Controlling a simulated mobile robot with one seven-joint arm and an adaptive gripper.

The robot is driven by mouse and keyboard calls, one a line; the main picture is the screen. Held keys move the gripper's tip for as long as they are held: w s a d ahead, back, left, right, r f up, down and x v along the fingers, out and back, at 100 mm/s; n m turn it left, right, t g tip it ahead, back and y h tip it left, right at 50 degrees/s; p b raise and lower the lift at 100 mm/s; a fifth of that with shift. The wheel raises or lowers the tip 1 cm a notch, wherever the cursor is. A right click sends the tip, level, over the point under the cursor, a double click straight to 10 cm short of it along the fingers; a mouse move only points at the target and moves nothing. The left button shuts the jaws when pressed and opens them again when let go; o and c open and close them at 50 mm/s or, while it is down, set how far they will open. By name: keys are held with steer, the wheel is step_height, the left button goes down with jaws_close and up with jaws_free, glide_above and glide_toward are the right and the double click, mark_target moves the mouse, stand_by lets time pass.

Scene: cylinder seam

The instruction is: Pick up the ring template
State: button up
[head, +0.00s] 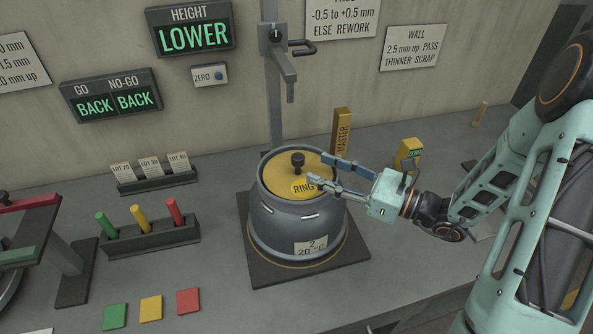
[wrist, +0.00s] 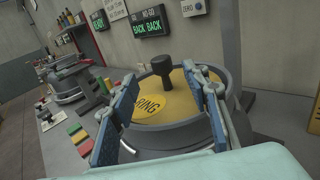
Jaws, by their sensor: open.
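The ring template (head: 275,181) is a yellow disc with a dark knob (head: 297,160) at its middle and a "RING" label. It lies on top of a grey cylinder (head: 283,228) marked "2, 20 °C". In the wrist view the template (wrist: 178,104) and its upright knob (wrist: 162,68) show ahead, between my fingers. My gripper (head: 318,170) is open and empty, over the right side of the template in the head view. It also shows in the wrist view (wrist: 165,112), with blue finger pads on both sides. I cannot tell whether the fingers touch the template.
A gauge post (head: 274,90) with an arm stands behind the cylinder. A yellow "MASTER" block (head: 341,132) stands behind my gripper. A rack of coloured pegs (head: 150,238), a card rack (head: 156,179) and colour squares (head: 151,308) lie left. Bench is clear between rack and cylinder base.

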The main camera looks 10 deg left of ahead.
mark_target(298, 156)
steer(key=p+x, duration=0.1)
steer(key=x, duration=0.6)
steer(key=shift+w+a+r+p, duration=0.1)
steer(key=shift+w+a+p, duration=0.1)
steer(key=shift+p, duration=0.1)
steer(key=shift+d, duration=0.1)
steer(key=shift+c, duration=0.5)
jaws_close()
